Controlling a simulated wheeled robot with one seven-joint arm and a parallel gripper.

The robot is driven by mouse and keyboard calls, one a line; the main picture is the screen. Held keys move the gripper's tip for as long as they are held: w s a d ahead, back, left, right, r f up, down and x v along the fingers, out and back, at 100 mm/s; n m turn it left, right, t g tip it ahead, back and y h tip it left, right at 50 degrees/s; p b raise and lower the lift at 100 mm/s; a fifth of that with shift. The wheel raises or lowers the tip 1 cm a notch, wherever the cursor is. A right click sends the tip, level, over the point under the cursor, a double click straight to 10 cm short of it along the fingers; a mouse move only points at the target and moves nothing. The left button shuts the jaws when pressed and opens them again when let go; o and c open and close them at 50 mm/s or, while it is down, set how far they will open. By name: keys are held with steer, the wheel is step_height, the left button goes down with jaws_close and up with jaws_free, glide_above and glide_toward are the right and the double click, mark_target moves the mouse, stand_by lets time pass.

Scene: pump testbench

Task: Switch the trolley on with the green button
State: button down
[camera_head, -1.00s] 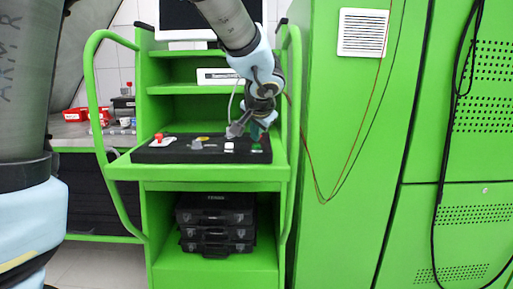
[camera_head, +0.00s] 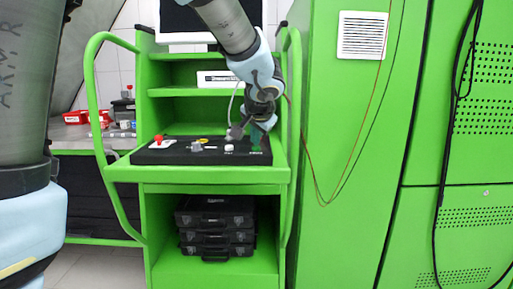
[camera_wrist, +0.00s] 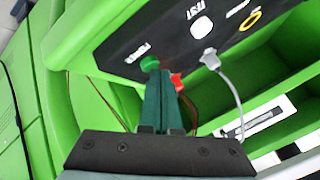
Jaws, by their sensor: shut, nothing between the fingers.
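The trolley (camera_head: 200,174) is green, with a black control panel (camera_head: 165,156) on its top shelf. In the wrist view, the round green button (camera_wrist: 150,63) sits on the panel's edge side, beside the white TEST button (camera_wrist: 202,27). My gripper (camera_wrist: 163,74) has dark green fingers, shut and empty, with the tips right at the green button. Whether they touch or press it I cannot tell. In the head view my gripper (camera_head: 257,143) is over the right end of the panel and hides the green button.
A red mushroom button (camera_head: 158,139), a grey plug with a cable (camera_wrist: 210,60) and a white button (camera_head: 229,148) are on the panel. A small red part (camera_wrist: 177,82) shows beside my fingers. A green cabinet (camera_head: 340,230) stands close on the right.

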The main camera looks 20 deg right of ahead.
mark_target(256, 151)
steer(key=shift+f, duration=0.15)
stand_by(0.3)
steer(key=shift+r+p, duration=0.35)
steer(key=shift+r, duration=0.55)
step_height(256, 151, up, 6)
steer(key=p, duration=0.3)
steer(key=shift+p, duration=0.4)
